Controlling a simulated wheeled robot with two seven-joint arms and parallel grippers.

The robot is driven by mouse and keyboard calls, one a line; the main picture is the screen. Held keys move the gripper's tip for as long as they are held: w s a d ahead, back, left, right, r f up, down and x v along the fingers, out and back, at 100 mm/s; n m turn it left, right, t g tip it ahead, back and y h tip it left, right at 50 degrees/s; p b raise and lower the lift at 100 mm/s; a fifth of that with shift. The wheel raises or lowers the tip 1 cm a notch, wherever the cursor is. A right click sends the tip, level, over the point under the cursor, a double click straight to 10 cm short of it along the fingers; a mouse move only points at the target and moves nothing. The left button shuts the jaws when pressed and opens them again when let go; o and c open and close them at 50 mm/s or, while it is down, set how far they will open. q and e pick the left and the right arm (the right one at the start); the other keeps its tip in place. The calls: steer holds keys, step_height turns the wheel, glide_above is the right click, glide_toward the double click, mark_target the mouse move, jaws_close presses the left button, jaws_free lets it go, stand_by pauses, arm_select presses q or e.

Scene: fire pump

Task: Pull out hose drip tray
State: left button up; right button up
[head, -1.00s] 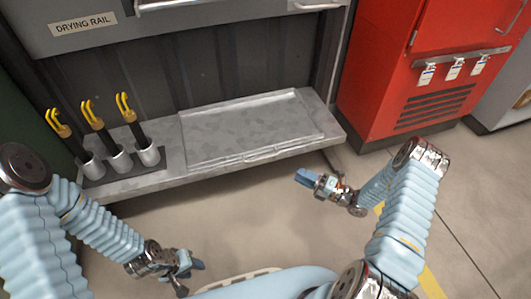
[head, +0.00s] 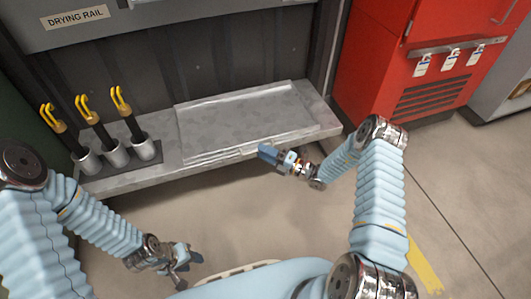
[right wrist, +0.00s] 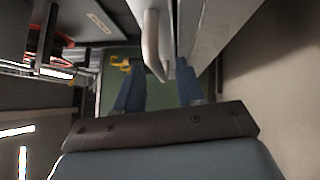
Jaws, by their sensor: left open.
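The hose drip tray (head: 245,128) is a flat grey metal tray with a raised rim, lying on the low grey shelf. A pale bar handle runs along its front edge. My right gripper (head: 266,154) is at the tray's front edge, near the handle. In the right wrist view its two blue fingers (right wrist: 158,85) are apart, with the curved pale handle (right wrist: 153,45) showing between and ahead of them. I cannot tell whether they touch it. My left gripper (head: 190,267) is open and empty, low over the floor, away from the tray.
Several black nozzles with yellow handles (head: 121,103) stand in grey cups at the shelf's left end. A red cabinet (head: 385,60) with hanging tags stands at the right. The drying rail sign (head: 75,17) is above. The floor before the shelf (head: 240,215) is clear.

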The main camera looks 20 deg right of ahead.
steer(key=shift+c, duration=0.3)
jaws_close()
steer(key=s+d+p, duration=0.1)
steer(key=s+p, duration=0.3)
steer(key=s, duration=2.1)
steer(key=shift+s+p, duration=0.15)
steer(key=shift+p, duration=0.15)
